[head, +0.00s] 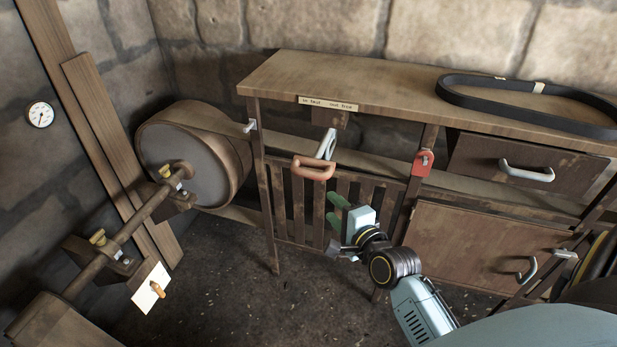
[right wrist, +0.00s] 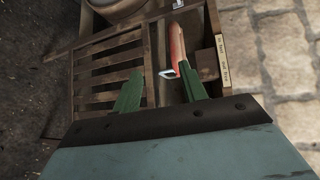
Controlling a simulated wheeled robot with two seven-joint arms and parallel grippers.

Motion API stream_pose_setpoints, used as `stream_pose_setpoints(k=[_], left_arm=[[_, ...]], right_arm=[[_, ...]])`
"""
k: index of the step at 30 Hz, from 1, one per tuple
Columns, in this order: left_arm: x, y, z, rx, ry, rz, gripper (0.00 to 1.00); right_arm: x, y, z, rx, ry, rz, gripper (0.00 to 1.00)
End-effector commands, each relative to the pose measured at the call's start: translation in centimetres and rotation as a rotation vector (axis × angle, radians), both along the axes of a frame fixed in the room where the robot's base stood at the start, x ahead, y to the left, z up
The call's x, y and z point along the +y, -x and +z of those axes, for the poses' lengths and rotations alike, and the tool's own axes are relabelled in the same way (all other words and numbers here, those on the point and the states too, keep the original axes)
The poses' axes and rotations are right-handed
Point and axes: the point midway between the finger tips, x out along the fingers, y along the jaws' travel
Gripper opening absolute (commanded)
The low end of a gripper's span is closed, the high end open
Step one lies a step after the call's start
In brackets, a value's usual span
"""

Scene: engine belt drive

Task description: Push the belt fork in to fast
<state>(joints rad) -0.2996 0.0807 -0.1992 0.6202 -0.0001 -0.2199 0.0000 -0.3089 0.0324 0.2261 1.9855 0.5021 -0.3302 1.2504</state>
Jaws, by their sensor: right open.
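The belt fork's orange handle (head: 314,168) sits on a pale metal bar (head: 326,144) at the front of the bench, below a small label (head: 328,103). The label's print is too small to read surely. My right gripper (head: 336,209) is open and empty, with green fingers, below and a little right of the handle. In the right wrist view the orange handle (right wrist: 177,45) lies ahead of the open fingers (right wrist: 158,85), closer to the right-hand finger. I cannot tell whether that finger touches it. My left gripper is not in view.
A slatted guard (head: 290,207) hangs under the bench (head: 390,85). A red latch-like part (head: 423,163) is right of the handle. A black belt loop (head: 470,104) lies on the bench top. A large drum (head: 185,160) and shaft stand at left. Drawers with handles are at right.

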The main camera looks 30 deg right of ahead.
Motion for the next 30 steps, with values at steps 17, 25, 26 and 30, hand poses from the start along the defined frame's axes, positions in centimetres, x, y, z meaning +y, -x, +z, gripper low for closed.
stream_pose_setpoints(k=[17,25,26,30], left_arm=[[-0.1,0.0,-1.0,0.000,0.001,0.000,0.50],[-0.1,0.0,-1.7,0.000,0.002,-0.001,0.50],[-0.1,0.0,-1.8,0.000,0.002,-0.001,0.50],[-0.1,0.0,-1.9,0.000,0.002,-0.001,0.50]], right_arm=[[-0.9,-7.5,1.2,-0.053,-0.050,-0.012,0.42],[-1.1,-11.9,0.6,-0.051,-0.050,-0.012,0.42],[-1.2,-12.1,0.5,-0.051,-0.049,-0.012,0.42],[-1.3,-13.0,0.4,-0.049,-0.048,-0.013,0.42]])
